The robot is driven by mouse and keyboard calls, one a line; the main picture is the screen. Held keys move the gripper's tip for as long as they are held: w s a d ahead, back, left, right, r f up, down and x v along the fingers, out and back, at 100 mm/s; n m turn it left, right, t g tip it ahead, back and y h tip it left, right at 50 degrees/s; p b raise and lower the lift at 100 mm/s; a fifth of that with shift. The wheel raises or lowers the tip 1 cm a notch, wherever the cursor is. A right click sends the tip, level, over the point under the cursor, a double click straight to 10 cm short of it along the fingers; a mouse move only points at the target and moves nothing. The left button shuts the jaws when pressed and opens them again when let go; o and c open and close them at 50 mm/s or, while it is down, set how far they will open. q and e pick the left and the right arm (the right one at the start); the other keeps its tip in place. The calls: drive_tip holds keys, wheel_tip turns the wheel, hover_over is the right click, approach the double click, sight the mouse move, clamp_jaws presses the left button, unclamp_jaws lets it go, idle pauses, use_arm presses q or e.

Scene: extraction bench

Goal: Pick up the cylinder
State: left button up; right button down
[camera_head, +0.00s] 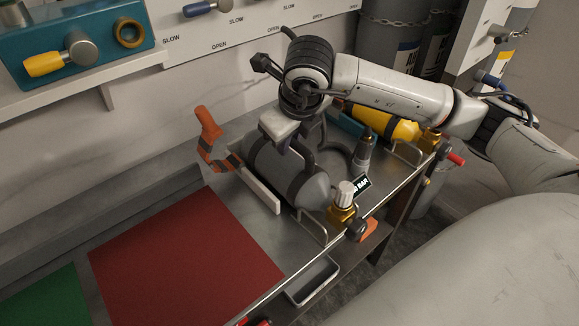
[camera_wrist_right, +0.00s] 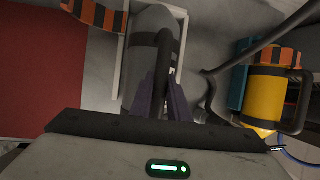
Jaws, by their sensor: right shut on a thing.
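The grey cylinder (camera_head: 309,188) lies on its side on the metal bench, with dark straps around it and a black handle on top. A brass valve with a white knob (camera_head: 345,191) is at its near end. My right gripper (camera_head: 298,147) is above it, shut on the black handle. In the right wrist view the purple fingers (camera_wrist_right: 164,103) close around the handle, with the grey body (camera_wrist_right: 150,25) beneath. The fingers partly hide the handle. I cannot tell any gap under the cylinder. My left gripper is not in view.
A yellow cylinder (camera_head: 385,124) lies behind to the right. A red mat (camera_head: 180,255) and a green mat (camera_head: 45,299) lie clear at left. An orange strapped piece (camera_head: 209,130) stands by the wall. A small pressure display (camera_head: 361,187) is near the valve.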

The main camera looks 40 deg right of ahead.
drive_tip(key=shift+w+r, duration=0.15)
drive_tip(key=shift+r, duration=0.1)
